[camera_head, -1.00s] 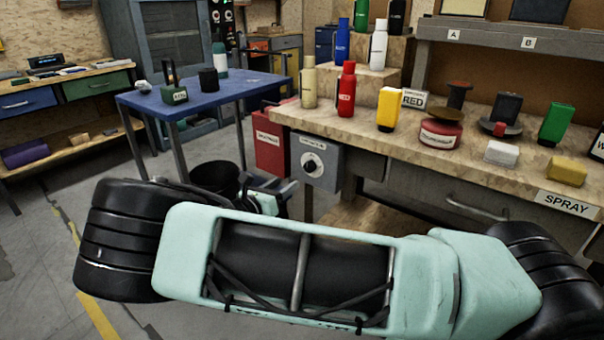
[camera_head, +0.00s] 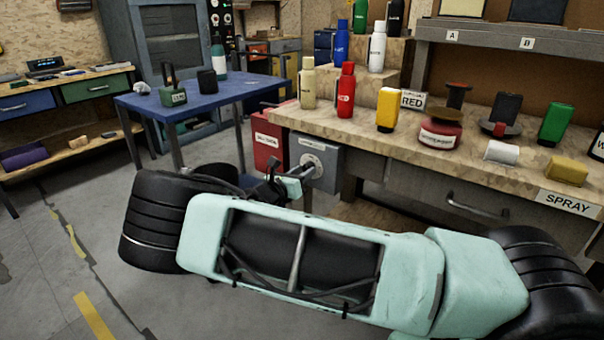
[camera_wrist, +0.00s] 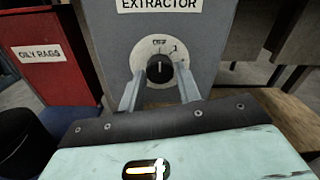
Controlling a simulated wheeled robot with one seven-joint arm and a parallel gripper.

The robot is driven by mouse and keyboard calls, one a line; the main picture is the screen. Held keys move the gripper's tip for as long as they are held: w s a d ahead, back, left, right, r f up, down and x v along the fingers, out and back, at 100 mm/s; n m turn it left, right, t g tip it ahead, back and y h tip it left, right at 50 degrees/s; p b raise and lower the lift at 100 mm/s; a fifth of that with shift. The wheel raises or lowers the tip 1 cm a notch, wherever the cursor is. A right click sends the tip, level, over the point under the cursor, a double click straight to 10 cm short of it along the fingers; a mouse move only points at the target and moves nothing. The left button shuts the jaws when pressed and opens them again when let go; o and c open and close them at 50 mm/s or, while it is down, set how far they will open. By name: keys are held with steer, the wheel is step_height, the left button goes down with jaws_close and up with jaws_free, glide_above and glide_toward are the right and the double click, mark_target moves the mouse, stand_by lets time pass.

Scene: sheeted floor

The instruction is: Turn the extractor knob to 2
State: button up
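The grey extractor box (camera_head: 325,165) is fixed at the left end of the workbench, and its EXTRACTOR label shows in the wrist view (camera_wrist: 160,5). Its round black knob (camera_wrist: 160,69) sits on a white dial (camera_wrist: 146,50). The knob's white line is upright, toward OFF at the top; the other marks lie to the right of OFF. My gripper (camera_wrist: 160,84) is open, with one finger on each side of the knob and small gaps visible. I cannot tell whether the fingertips reach around it. In the head view my gripper (camera_head: 308,174) is in front of the box and hides the knob.
A red oily-rags bin (camera_wrist: 40,55) stands just left of the box. The workbench (camera_head: 380,145) with bottles and cans is above and to the right. A blue table (camera_head: 215,95) stands at the left. The floor at the lower left is clear.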

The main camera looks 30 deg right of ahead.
steer(key=c, duration=0.4)
steer(key=shift+c, duration=0.2)
steer(key=shift+m, duration=0.4)
steer(key=m+p, duration=0.1)
steer(key=m, duration=0.1)
steer(key=shift+r+m+p, duration=0.1)
steer(key=shift+m+p, duration=0.2)
steer(key=shift+m, duration=0.1)
steer(key=m, duration=0.3)
steer(key=shift+m+p, duration=0.3)
steer(key=shift+p, duration=0.1)
steer(key=shift+m, duration=4.2)
